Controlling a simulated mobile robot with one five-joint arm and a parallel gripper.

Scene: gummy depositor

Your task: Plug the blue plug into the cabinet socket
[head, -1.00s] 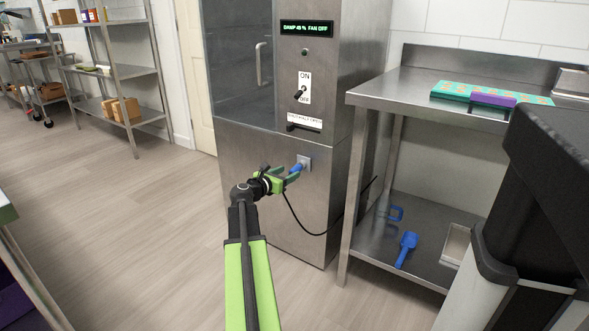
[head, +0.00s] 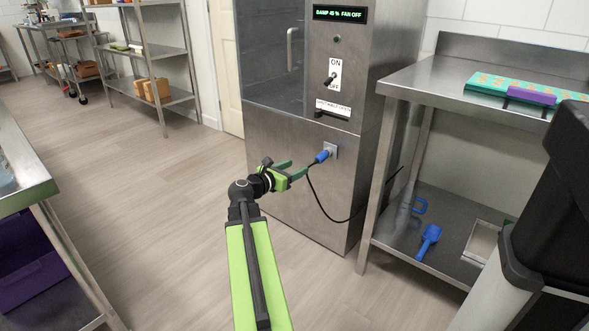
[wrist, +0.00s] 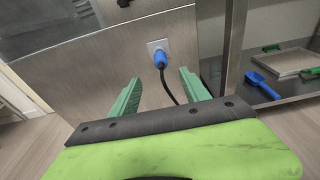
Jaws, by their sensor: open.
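The blue plug (head: 322,157) sits at the cabinet socket (head: 331,150) on the lower front of the steel cabinet (head: 290,180). It also shows in the wrist view (wrist: 160,60), against the light socket plate (wrist: 158,46), with its black cord hanging below. Its prongs are hidden, so how deep it sits cannot be seen. My gripper (head: 297,168) is open and empty, a short way back from the plug. In the wrist view its green fingers (wrist: 160,88) stand wide apart, with the plug beyond them and no contact showing.
The cabinet's display (head: 340,13) reads damp 45 %, fan off, above an on/off switch (head: 332,78). A steel table (head: 440,82) stands to the right, with a blue scoop (head: 429,240) on its lower shelf. The floor (head: 160,190) to the left is clear.

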